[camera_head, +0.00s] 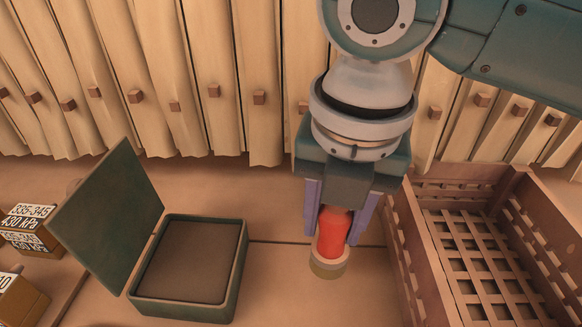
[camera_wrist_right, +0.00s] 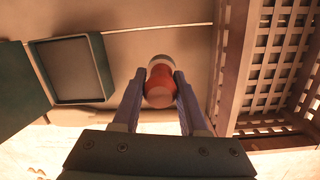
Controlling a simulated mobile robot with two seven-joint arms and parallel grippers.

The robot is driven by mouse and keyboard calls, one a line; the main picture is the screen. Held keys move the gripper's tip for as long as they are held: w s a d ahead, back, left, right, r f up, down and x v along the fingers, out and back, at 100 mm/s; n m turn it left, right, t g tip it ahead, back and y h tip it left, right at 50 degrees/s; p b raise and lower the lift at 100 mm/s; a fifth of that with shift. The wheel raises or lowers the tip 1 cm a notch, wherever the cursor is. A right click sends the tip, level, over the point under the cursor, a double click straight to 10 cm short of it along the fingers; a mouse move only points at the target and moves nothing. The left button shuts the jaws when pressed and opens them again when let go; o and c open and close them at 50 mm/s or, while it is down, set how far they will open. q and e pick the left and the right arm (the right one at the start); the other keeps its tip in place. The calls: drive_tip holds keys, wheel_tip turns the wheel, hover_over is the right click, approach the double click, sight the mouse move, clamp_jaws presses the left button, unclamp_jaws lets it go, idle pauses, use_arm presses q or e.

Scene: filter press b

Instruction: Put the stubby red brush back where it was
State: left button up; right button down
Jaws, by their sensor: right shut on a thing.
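The stubby red brush (camera_head: 334,234) is a short red cylinder with a pale band and a tan lower end. My right gripper (camera_head: 338,222) is shut on its red part and holds it about upright, lower end down. In the right wrist view the red brush (camera_wrist_right: 159,85) sits between the two fingers of my right gripper (camera_wrist_right: 160,88). I cannot tell whether its lower end touches the surface below. My left gripper is in neither view.
An open green box (camera_head: 240,270) with a dark inside and raised lid stands left of the brush. A brown lattice crate (camera_head: 405,255) stands close on the right. Labelled blocks (camera_head: 32,230) sit at the far left. Pale hanging cloths (camera_head: 210,120) line the back.

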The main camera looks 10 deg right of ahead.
sight(329, 248)
wheel_tip(329, 248, down, 5)
drive_tip(key=shift+r+b, duration=0.2)
drive_tip(key=shift+b, duration=0.4)
drive_tip(key=c, duration=0.9)
unclamp_jaws()
drive_tip(key=shift+f, duration=0.1)
drive_tip(key=o, duration=0.5)
drive_tip(key=shift+c, duration=0.2)
drive_tip(key=r+p, duration=0.1)
drive_tip(key=r, duration=0.2)
drive_tip(key=s+r+p, duration=0.1)
drive_tip(key=r, duration=0.3)
drive_tip(key=r+p, duration=0.1)
drive_tip(key=r, duration=0.3)
drive_tip(key=shift+s+a+r, duration=0.1)
drive_tip(key=shift+s+r, duration=0.05)
drive_tip(key=shift+r, duration=0.1)
drive_tip(key=shift+s+r, duration=0.1)
drive_tip(key=shift+r, duration=0.3)
